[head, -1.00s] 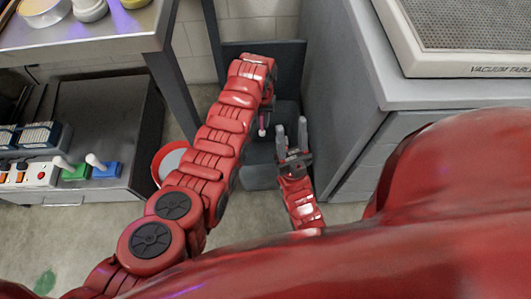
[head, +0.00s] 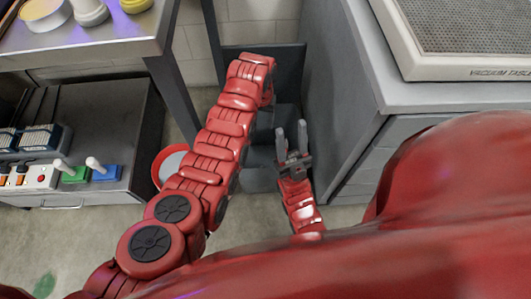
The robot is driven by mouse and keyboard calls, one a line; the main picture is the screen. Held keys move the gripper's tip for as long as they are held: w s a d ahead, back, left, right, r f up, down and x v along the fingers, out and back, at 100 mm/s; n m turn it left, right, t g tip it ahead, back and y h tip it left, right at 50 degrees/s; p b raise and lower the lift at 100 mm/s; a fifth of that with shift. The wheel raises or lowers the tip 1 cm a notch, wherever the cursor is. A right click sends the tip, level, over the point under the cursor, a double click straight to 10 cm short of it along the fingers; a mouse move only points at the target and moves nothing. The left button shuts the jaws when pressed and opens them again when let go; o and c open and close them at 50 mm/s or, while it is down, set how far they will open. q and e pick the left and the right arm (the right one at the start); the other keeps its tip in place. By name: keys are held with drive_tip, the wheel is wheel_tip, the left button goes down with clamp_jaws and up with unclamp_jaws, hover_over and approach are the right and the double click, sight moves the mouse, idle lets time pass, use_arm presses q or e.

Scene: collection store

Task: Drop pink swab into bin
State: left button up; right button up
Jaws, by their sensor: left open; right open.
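The bin is dark grey, with its lid (head: 290,65) raised at the back and its lower front (head: 260,179) showing between my arms. My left arm reaches over it from the left. My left gripper (head: 267,98) is at the arm's far end by the bin's opening; it is open, though the arm mostly hides its fingers. My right gripper (head: 292,138) is open and empty, with its two grey fingers pointing up over the bin's near right part. I see no pink swab; the inside of the bin is mostly hidden.
A grey cabinet (head: 345,110) with a vacuum table (head: 470,40) on top stands close on the right. A metal table (head: 110,35) with jars is at the upper left. A lower bench with blue (head: 106,174) and green items and a red-rimmed bucket (head: 158,168) are on the left.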

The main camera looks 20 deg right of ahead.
use_arm(q)
wheel_tip(320, 180, up, 16)
drive_tip(key=p, duration=0.6)
drive_tip(key=shift+f, duration=0.25)
